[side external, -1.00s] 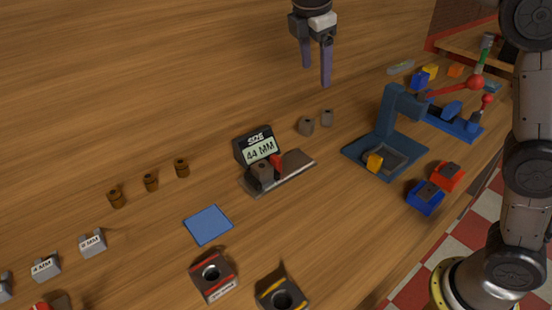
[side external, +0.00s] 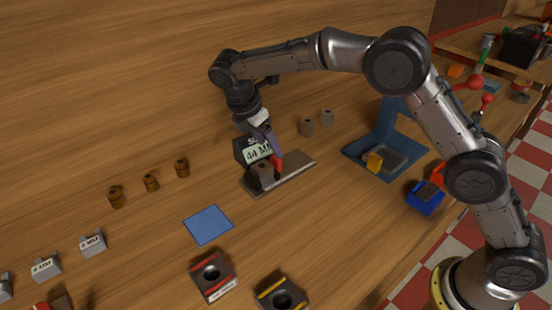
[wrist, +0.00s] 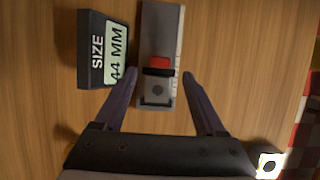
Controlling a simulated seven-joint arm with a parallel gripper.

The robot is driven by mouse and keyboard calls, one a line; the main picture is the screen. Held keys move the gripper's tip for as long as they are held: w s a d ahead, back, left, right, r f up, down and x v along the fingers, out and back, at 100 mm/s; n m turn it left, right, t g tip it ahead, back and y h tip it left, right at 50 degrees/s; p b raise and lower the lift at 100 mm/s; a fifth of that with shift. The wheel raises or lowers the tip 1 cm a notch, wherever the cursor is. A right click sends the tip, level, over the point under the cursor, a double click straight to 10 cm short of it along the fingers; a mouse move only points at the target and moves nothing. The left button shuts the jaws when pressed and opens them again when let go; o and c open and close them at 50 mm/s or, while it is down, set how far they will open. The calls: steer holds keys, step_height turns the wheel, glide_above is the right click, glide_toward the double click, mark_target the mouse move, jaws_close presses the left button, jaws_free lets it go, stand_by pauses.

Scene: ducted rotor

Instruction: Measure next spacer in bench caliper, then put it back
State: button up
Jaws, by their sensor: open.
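The bench caliper (side external: 290,175) has a grey base, a red slider and a display (side external: 257,153) reading 44 MM. My gripper (side external: 268,150) is open above the caliper. In the wrist view its two purple fingers lie on either side of the spacer, apart from it.
Three brown cylinders (side external: 151,182) stand at left, behind grey labelled blocks (side external: 92,243). A blue mat (side external: 208,225) lies empty in front of the caliper. Dark holed blocks (side external: 213,276) stand at the front. A blue press-like stand (side external: 385,150) is at right.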

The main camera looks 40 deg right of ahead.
mark_target(274, 166)
steer(key=x, duration=0.7)
steer(key=shift+f, duration=0.1)
steer(key=shift+c, duration=0.3)
jaws_close()
stand_by(0.9)
steer(key=shift+d, duration=0.1)
